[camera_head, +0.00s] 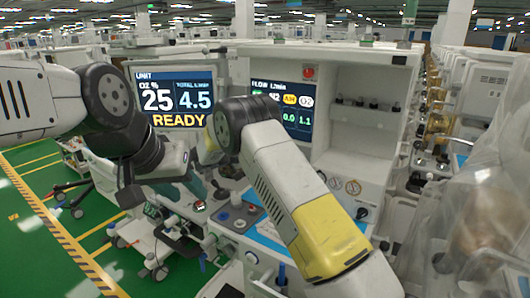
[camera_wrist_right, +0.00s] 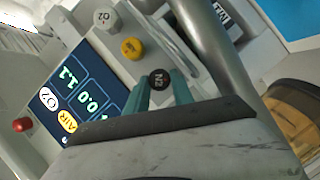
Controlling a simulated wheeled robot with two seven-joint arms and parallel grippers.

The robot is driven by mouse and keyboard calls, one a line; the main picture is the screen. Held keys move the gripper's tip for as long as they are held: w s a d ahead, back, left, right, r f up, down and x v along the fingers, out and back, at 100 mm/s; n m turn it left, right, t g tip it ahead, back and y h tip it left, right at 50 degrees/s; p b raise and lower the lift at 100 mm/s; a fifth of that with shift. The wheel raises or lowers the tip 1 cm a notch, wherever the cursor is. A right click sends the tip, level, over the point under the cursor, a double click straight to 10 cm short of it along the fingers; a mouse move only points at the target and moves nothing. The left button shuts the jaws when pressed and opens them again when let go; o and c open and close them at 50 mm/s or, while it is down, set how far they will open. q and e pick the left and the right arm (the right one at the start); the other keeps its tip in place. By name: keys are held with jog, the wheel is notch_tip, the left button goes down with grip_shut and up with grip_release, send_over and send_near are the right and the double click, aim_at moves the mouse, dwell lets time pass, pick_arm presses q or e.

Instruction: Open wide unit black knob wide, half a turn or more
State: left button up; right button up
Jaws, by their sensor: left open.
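The black knob (camera_wrist_right: 159,80), marked N2, shows in the right wrist view, in a row with a yellow knob (camera_wrist_right: 131,48) and a white O2 knob (camera_wrist_right: 105,19). My right gripper (camera_wrist_right: 161,84) has its two teal fingers on either side of the black knob. I cannot tell whether they touch it. In the head view my right arm hides the knob and that gripper. The wide unit's flow screen (camera_head: 297,117) shows there, reading 0.0 and 1.1. My left gripper (camera_head: 199,184) is open and empty, low in front of the unit with the READY screen (camera_head: 172,98).
A grey curved tube (camera_wrist_right: 215,55) passes close to the right of the knobs in the right wrist view. A red button (camera_wrist_right: 22,124) is at its left. Plastic-draped equipment (camera_head: 485,215) stands at the right in the head view. Green floor (camera_head: 35,245) is open at the left.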

jog(key=o, duration=0.4)
jog(key=shift+o, duration=0.2)
jog(key=shift+v, duration=3.95)
